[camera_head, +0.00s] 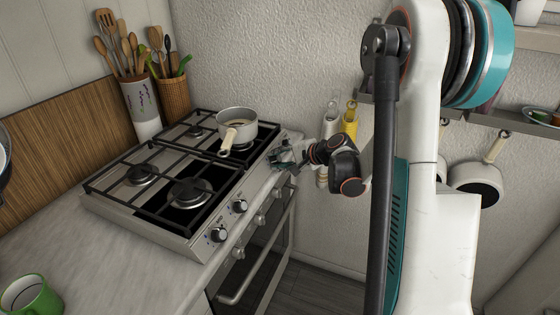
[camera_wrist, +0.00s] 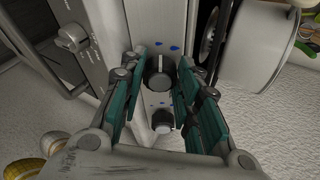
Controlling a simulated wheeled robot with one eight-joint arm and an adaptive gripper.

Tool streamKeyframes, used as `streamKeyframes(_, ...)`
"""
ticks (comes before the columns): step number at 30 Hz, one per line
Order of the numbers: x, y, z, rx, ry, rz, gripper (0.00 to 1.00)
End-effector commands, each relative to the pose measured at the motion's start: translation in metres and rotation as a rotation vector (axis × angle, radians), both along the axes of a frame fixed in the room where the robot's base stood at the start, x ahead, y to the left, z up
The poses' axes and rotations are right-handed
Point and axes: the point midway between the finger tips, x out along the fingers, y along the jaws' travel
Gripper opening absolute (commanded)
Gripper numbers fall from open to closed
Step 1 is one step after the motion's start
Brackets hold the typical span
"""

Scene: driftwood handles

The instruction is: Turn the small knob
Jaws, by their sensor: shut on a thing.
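The stove's sloped metal control strip (camera_wrist: 157,18) carries a round dark knob with a pale pointer line (camera_wrist: 160,72), below blue marks. In the wrist view my gripper (camera_wrist: 160,76) has its teal fingers on either side of this knob, closed on it. A second, smaller-looking knob (camera_wrist: 162,122) shows lower between the fingers, partly shaded. I cannot tell from the picture alone which of them is the small knob. In the head view my gripper (camera_head: 284,156) is at the far right end of the stove's control strip, and it hides the knobs there.
Other knobs (camera_head: 240,206) sit nearer along the strip, with a lower row (camera_head: 260,220) above the oven handle (camera_head: 262,262). A saucepan (camera_head: 236,125) stands on the far burner, close to my gripper. A green mug (camera_head: 30,296) is on the counter. The wall is close behind.

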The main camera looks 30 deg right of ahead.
Motion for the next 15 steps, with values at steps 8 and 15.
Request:
streamKeyframes(8,-0.0008,-0.0004,-0.0013,-0.047,-0.033,0.034,0.06)
streamKeyframes(15,-0.0007,-0.0003,-0.0011,-0.052,-0.039,0.039,0.06)
